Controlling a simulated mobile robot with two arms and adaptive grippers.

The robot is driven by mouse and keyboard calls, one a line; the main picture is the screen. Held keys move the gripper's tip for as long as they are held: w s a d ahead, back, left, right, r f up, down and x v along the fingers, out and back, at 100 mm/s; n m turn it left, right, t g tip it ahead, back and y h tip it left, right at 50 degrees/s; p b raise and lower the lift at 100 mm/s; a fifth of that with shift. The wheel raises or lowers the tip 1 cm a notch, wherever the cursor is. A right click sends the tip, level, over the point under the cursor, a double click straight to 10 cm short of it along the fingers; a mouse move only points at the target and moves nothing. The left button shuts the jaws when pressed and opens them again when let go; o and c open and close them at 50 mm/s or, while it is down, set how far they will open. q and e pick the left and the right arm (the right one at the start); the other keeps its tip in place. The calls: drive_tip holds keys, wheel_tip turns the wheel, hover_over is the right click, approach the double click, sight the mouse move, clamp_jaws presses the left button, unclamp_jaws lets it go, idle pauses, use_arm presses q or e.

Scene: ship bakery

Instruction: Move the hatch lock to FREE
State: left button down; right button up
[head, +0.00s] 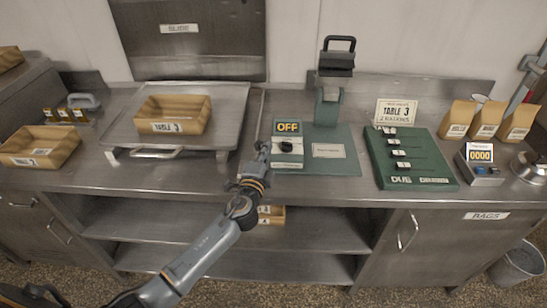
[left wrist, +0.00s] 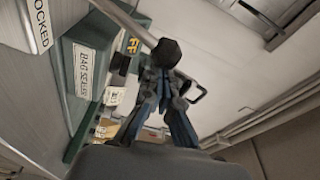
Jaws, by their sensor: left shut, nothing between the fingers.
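In the left wrist view a white "LOCKED" label (left wrist: 38,24) shows at the upper left, cut by the frame edge. A pale rod (left wrist: 122,18) comes in from the top and ends in a dark faceted knob (left wrist: 165,52). My left gripper (left wrist: 165,78) is shut and empty, with its tips close to the knob; I cannot tell whether they touch. In the head view my left gripper (head: 263,151) is over the counter, just left of the box with the "OFF" sign. My right gripper is not in view.
The "OFF" box (head: 287,163) and green bag sealer (head: 328,110) stand right of the gripper. A metal tray (head: 200,95) holds a wooden "TABLE 3" box (head: 172,127) at left. A green board (head: 425,165) and several paper bags (head: 487,120) are farther right.

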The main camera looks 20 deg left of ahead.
use_arm(q)
drive_tip(key=s+a+n+t+y+b, duration=0.1)
drive_tip(key=s+a+n+b, duration=0.1)
drive_tip(key=a+n+b, duration=0.5)
drive_tip(key=shift+s+a+r+n+b, duration=0.2)
drive_tip(key=shift+a+r+n+b, duration=0.25)
drive_tip(key=shift+n, duration=1.05)
drive_tip(key=shift+a+f+y, duration=0.1)
drive_tip(key=shift+f+y, duration=0.05)
drive_tip(key=shift+y, duration=0.25)
